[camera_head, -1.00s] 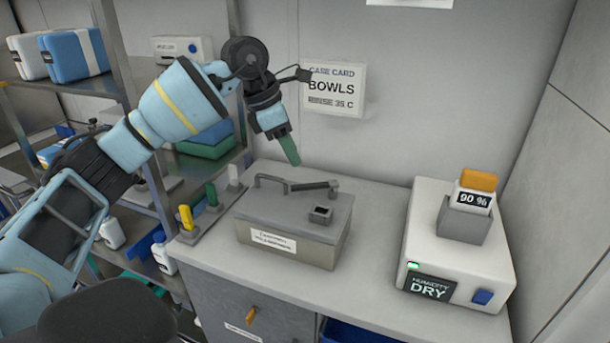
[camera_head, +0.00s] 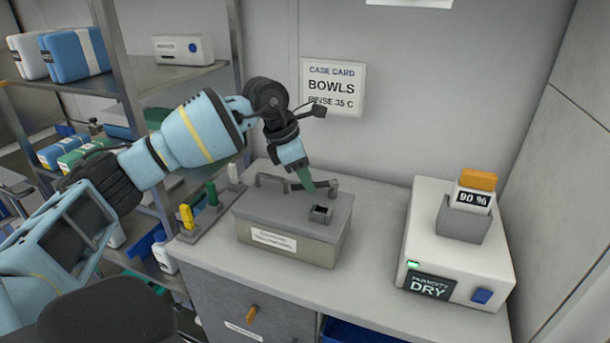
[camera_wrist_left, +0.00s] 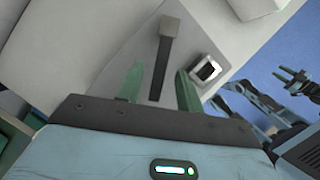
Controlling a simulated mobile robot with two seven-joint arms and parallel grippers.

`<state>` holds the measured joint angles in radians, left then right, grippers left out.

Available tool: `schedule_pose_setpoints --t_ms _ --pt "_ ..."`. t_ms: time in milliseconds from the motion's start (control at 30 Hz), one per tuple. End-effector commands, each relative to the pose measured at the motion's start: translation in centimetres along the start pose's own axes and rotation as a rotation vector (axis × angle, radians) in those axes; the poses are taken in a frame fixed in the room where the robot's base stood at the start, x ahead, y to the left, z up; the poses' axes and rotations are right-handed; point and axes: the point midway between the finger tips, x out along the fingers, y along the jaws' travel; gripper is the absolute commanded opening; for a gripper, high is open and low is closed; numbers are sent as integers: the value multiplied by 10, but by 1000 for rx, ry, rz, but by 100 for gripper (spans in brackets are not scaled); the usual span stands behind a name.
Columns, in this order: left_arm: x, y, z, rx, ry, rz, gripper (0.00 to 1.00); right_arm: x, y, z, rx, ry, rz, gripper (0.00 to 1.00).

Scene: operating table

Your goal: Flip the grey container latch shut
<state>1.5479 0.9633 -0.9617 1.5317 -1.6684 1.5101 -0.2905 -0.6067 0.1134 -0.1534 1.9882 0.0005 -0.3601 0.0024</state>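The grey container (camera_head: 290,250) stands on the counter with its lid on and a white label on its front. Its dark latch bar (camera_head: 328,186) lies along the lid; in the left wrist view the bar (camera_wrist_left: 162,65) has a square block at its far end. A small square socket (camera_head: 320,214) sits beside the bar and shows in the left wrist view (camera_wrist_left: 206,69). My left gripper (camera_head: 309,187) is low over the lid. Its green fingers (camera_wrist_left: 158,85) are apart, one on each side of the bar. Contact with the bar cannot be told.
A dark bail handle (camera_head: 272,181) is on the lid's left. A rack of coloured tabs (camera_head: 210,208) stands left of the container. A white humidity unit (camera_head: 455,250) stands to the right, with clear counter between.

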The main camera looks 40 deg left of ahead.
Motion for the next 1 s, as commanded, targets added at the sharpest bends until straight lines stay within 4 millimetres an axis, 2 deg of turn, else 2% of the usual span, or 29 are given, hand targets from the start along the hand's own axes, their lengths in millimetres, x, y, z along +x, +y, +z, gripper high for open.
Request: schedule_pose_setpoints --t_ms 33,267,633,1000 --pt "0 0 0 0 0 0 31 0 0 -1 0 2 0 36" --pt "0 0 0 0 0 0 1 0 0 -2 0 4 0 36" --pt "0 2 0 16 1 -8 0 0 0 -1 0 3 0 36" --pt "1 14 1 185 2 -79 0 2 0 6 2 -9 -1 36"
